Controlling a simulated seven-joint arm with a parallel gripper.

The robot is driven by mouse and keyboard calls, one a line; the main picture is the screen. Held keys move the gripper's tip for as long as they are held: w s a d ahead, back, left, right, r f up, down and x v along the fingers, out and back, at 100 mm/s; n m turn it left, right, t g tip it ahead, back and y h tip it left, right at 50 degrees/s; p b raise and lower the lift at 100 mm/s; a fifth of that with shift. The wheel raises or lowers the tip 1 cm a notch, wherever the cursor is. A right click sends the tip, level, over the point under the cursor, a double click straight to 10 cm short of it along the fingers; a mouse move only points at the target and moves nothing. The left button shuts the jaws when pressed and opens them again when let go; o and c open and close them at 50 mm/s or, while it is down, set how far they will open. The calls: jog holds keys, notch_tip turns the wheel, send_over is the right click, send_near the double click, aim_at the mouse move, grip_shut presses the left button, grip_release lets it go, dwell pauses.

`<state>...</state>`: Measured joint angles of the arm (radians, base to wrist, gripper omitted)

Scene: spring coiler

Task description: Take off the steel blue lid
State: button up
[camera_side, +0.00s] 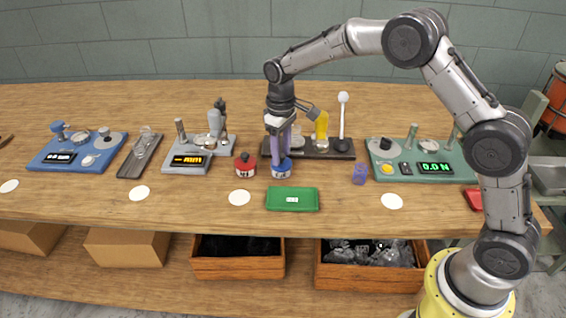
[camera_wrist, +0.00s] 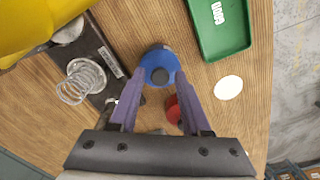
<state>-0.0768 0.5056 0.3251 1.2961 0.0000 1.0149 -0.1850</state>
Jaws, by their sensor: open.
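In the wrist view my gripper (camera_wrist: 159,74) is open, with one purple finger on each side of the lid's knob. I cannot tell whether the fingers touch the lid. Nothing is held.
A red pot (camera_side: 245,165) stands close to the left, also in the wrist view (camera_wrist: 172,110). A green tray (camera_side: 292,207) lies in front. A dark board (camera_side: 338,153) with a spring (camera_wrist: 82,82) and a yellow piece (camera_side: 321,126) stands behind.

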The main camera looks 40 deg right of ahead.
aim_at(281, 155)
jog(key=shift+c, duration=0.3)
grip_shut()
jog(key=shift+r, duration=0.2)
jog(key=shift+r, duration=0.45)
jog(key=shift+r, duration=1.05)
